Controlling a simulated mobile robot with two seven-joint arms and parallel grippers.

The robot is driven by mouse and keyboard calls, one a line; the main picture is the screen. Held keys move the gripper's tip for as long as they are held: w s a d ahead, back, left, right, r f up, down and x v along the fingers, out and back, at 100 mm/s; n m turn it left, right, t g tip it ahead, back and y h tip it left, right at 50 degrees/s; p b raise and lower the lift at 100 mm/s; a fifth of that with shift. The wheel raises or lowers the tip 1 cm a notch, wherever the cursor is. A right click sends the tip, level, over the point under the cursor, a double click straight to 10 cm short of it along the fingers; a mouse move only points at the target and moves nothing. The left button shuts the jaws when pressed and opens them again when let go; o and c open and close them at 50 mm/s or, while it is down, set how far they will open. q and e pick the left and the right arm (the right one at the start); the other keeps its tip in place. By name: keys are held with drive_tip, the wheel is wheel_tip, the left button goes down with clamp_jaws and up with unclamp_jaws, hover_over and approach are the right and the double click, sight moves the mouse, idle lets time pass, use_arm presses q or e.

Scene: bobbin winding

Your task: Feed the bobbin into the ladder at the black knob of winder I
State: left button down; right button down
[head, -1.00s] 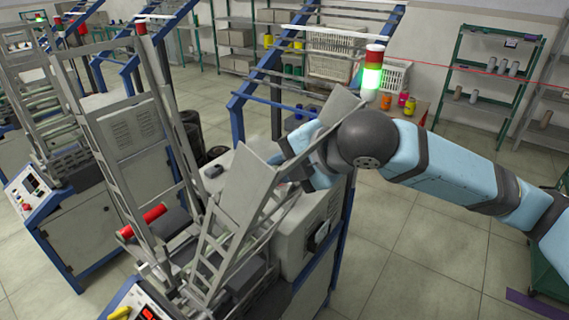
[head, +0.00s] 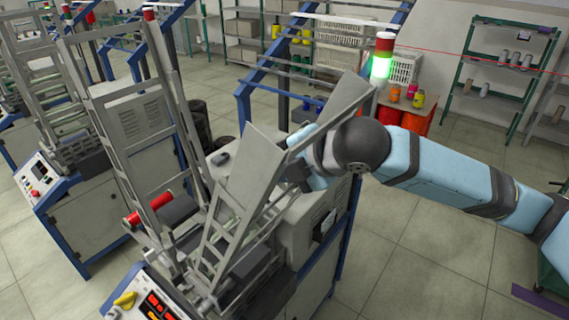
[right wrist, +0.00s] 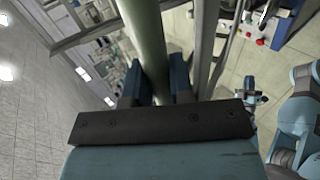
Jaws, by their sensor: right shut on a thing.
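My right gripper (right wrist: 156,84) is shut on a pale grey-green, rod-like bobbin (right wrist: 146,32), which stands up between its two blue fingers in the right wrist view. In the head view my right arm reaches in from the right to the near winder, and its gripper and the bobbin are mostly hidden behind slanted grey metal plates. The near winder has an upright metal ladder frame (head: 217,240) with a wide flared plate (head: 252,172) at its top. I cannot make out a black knob clearly. My left gripper is not in view.
A red bobbin (head: 146,209) lies across the near winder's left frame. A control panel (head: 152,302) with red displays and a yellow part (head: 125,299) is at the bottom. Open floor lies at the right.

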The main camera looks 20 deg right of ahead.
drive_tip(key=c, duration=0.6)
unclamp_jaws()
idle(0.4)
drive_tip(key=shift+d+r, duration=0.1)
drive_tip(key=shift+r, duration=0.15)
use_arm(q)
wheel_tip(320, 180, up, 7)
drive_tip(key=p, duration=0.8)
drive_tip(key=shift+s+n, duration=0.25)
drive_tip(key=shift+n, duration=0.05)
use_arm(e)
drive_tip(key=w+r+v, duration=0.1)
drive_tip(key=v, duration=1)
drive_tip(key=shift+a+r, duration=0.35)
drive_tip(key=shift+r, duration=0.05)
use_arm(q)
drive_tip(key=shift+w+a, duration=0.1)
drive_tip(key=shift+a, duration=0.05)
